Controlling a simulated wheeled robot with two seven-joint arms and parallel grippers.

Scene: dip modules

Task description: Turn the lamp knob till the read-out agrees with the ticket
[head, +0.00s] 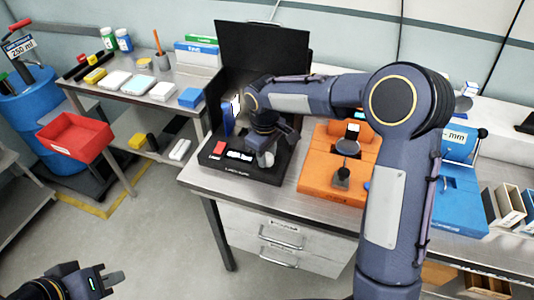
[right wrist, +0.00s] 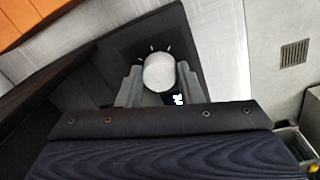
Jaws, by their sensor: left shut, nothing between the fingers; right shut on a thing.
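The black lamp unit (head: 262,176) stands on the steel bench, with a tall black panel (head: 262,55) behind it. Its read-out (head: 240,155) glows white; the digits are too small to read. The pale round knob (head: 266,159) is at its right, partly hidden by my right gripper (head: 270,148). In the right wrist view the knob (right wrist: 159,72) sits between the two grey fingers, with tick marks around it; part of the read-out (right wrist: 178,99) glows beside it. My right gripper is shut on the knob. My left gripper (head: 112,278) is shut and empty, low at left. I cannot make out a ticket.
An orange unit (head: 325,180) and a blue unit (head: 458,205) stand right of the lamp unit. My right arm crosses above them. A side table (head: 130,95) holds several small boxes and bottles. A red bin (head: 75,135) is at left. The floor near my left gripper is clear.

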